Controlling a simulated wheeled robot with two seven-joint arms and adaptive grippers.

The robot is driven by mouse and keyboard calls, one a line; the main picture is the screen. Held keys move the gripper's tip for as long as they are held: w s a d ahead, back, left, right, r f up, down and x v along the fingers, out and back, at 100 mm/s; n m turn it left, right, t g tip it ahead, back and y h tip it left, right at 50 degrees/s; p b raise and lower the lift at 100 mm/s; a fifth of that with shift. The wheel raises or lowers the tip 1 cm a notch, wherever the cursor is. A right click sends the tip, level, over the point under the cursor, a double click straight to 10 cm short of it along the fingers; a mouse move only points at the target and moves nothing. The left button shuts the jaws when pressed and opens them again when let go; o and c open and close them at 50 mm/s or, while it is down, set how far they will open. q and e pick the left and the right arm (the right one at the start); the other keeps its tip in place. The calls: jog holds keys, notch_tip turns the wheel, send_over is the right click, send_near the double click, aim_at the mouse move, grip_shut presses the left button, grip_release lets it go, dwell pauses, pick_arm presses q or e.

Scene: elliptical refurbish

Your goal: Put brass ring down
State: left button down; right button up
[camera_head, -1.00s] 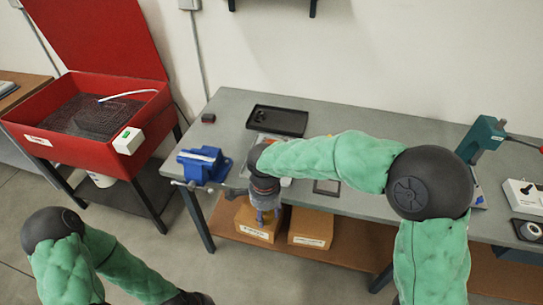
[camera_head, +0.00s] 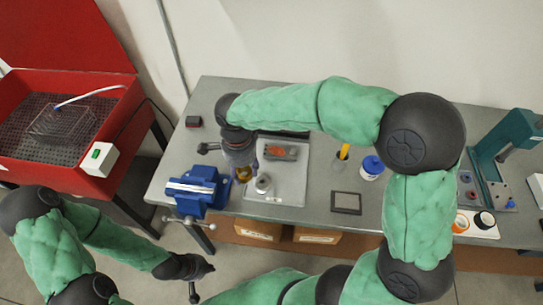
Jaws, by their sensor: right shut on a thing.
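The brass ring (camera_head: 243,175) is a small amber-gold piece at the tip of my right gripper (camera_head: 243,173), which points down over the bench between the blue vise and the pale tray. My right gripper is shut on the ring; the wrist hides part of both. I cannot tell whether the ring touches the surface below. My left gripper (camera_head: 193,291) hangs low at the bottom of the view, in front of the bench and away from the ring. Its fingers are too small and dark to judge.
The blue vise (camera_head: 198,189) stands on the bench's front left edge. The pale tray (camera_head: 290,190) holds a grey round part (camera_head: 263,184) and an orange-grey part (camera_head: 281,152). A dark-framed square (camera_head: 346,202), a blue-lidded jar (camera_head: 371,168) and a green press (camera_head: 507,150) are further right. A red wash basin (camera_head: 70,130) stands left.

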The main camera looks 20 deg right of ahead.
jog(key=b, duration=0.2)
send_near(289, 189)
jog(key=a+r, duration=0.2)
jog(key=a, duration=0.2)
jog(key=f, duration=0.1)
jog(key=d+f, duration=0.1)
jog(key=d+f+b, duration=0.1)
jog(key=f, duration=0.1)
jog(key=shift+w+d, duration=0.1)
jog(key=shift+d, duration=0.15)
jog(key=shift+d+f, duration=0.5)
jog(key=shift+d, duration=0.05)
jog(key=shift+d+f+b, duration=0.15)
jog(key=shift+f+b, duration=0.35)
jog(key=shift+f, duration=0.4)
jog(key=shift+d+f+b, duration=0.1)
jog(key=shift+f+b, duration=0.35)
jog(key=shift+f, duration=0.45)
jog(key=shift+f, duration=0.15)
jog(key=o, duration=1.4)
